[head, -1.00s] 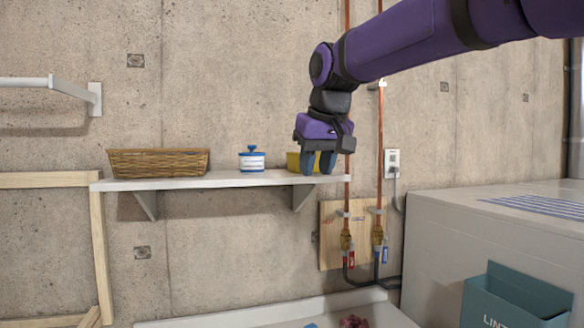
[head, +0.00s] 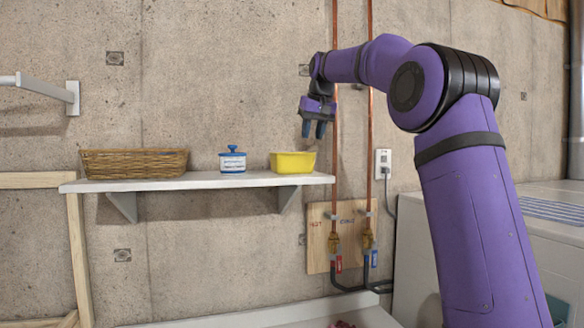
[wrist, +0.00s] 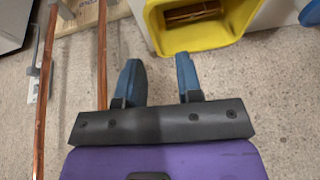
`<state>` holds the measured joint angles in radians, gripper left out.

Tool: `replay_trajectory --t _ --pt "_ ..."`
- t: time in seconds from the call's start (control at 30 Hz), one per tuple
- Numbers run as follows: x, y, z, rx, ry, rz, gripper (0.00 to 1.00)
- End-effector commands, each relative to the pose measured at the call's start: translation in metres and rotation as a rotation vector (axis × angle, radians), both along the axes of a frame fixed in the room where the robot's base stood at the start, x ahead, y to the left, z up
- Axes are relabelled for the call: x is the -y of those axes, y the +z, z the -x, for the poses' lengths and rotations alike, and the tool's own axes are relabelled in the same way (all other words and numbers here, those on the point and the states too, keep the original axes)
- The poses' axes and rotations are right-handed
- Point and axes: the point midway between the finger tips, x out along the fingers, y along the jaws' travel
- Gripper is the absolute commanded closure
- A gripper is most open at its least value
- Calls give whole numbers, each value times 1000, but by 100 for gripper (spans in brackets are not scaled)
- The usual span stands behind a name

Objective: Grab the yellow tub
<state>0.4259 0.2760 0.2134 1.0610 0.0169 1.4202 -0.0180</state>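The yellow tub (head: 293,162) sits on the right end of the wall shelf in the head view. It is an open-topped rectangular tub, and in the wrist view (wrist: 196,45) its near rim shows just beyond my fingertips, with something brownish visible inside. My gripper (head: 313,130) is above and to the right of the tub in the head view, pointing down. In the wrist view my gripper (wrist: 159,72) shows its two blue fingers spread apart with nothing between them, clear of the tub.
The white shelf (head: 200,182) also holds a blue-lidded white jar (head: 232,161) and a wicker basket (head: 133,163), left of the tub. Copper pipes (head: 370,120) run up the wall close to my gripper. A large white appliance (head: 410,250) stands at the right.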

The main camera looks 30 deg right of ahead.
Motion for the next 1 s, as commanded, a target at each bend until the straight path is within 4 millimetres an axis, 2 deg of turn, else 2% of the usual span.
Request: replay_trajectory --t 0.1,0.37,0.7,1.0 --pt "1 -18 -7 -2 0 0 67" --pt "2 -35 -13 0 -1 1 67" --pt "7 -74 -27 0 0 1 67" --pt "7 -81 -30 1 0 1 67"
